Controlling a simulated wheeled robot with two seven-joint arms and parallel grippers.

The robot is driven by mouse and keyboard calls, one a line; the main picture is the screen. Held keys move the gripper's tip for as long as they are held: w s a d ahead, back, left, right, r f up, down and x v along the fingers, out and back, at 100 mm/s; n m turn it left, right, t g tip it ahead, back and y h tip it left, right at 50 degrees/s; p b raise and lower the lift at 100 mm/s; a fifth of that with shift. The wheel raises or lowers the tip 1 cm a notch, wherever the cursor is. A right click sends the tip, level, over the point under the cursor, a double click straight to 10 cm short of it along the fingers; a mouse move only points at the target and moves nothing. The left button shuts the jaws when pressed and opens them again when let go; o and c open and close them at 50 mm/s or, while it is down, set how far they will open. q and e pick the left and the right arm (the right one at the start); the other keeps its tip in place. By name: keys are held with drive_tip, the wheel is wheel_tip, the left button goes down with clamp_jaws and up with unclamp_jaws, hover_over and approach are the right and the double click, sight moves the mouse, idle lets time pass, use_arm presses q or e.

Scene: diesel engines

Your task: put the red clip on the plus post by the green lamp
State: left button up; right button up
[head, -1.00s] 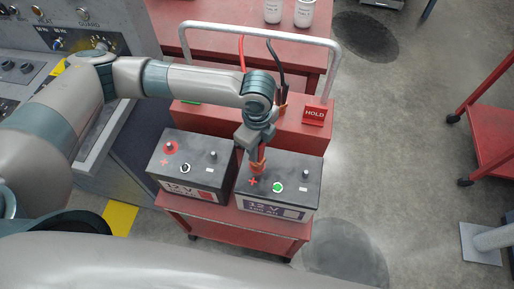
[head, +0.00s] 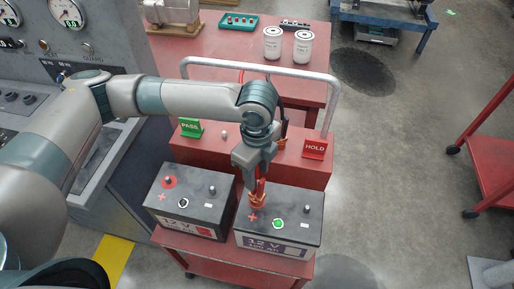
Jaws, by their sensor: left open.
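The red clip (head: 258,199) stands at the plus post of the right-hand battery (head: 296,205), beside that battery's red plus mark. The clip hides most of this post. The lit green lamp (head: 278,224) is on the same battery top, just right of and nearer than the clip. My left gripper (head: 257,178) points down from above, open, with its fingers around or just above the clip's upper part; I cannot tell whether they touch it. My right gripper is not in view.
The left battery (head: 195,190) has a red-ringed post and an unlit lamp (head: 183,203). Behind are a red box with a green PASS sign (head: 191,128), a red HOLD sign (head: 315,149), a black clip (head: 282,142) and a grey rail (head: 290,69).

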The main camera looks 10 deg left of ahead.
use_arm(q)
wheel_tip(320, 180, up, 11)
drive_tip(key=b, duration=0.2)
idle(0.8)
idle(0.4)
